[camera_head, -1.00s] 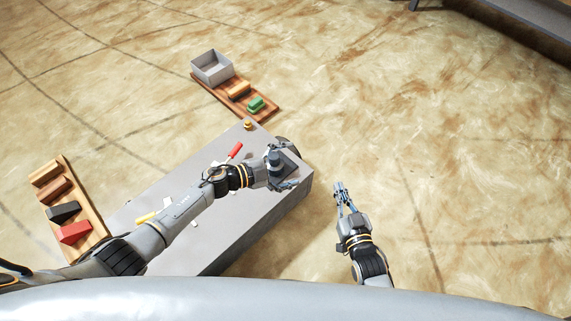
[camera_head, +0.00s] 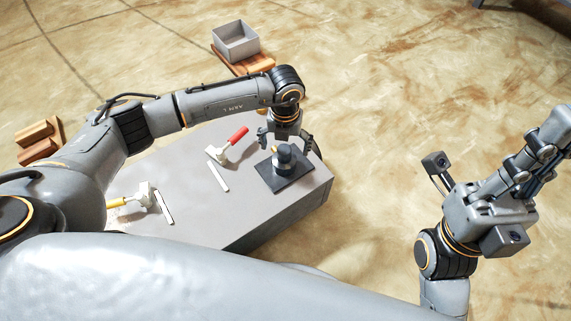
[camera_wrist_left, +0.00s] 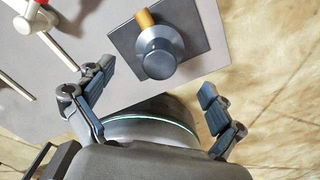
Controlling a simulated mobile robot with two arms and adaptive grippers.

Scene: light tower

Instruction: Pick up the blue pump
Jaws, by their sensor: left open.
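The blue pump (camera_head: 284,158), a dark blue-grey round body with a knob on top, stands upright on a dark square plate (camera_head: 297,178) near the right end of the grey table. It also shows from above in the left wrist view (camera_wrist_left: 160,58), with a brass-coloured piece (camera_wrist_left: 145,19) at its side. My left gripper (camera_head: 286,140) is open and empty, just behind and above the pump; its fingers are apart and do not hold it. My right gripper (camera_head: 537,155) is raised off the table at the right; its finger opening is unclear.
A red-handled clamp (camera_head: 233,140) and a yellow-handled one (camera_head: 140,198) lie on the table (camera_head: 215,225) left of the pump. A grey box (camera_head: 236,41) stands on a wooden board behind. Wooden blocks (camera_head: 36,140) are at far left. Floor right of the table is clear.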

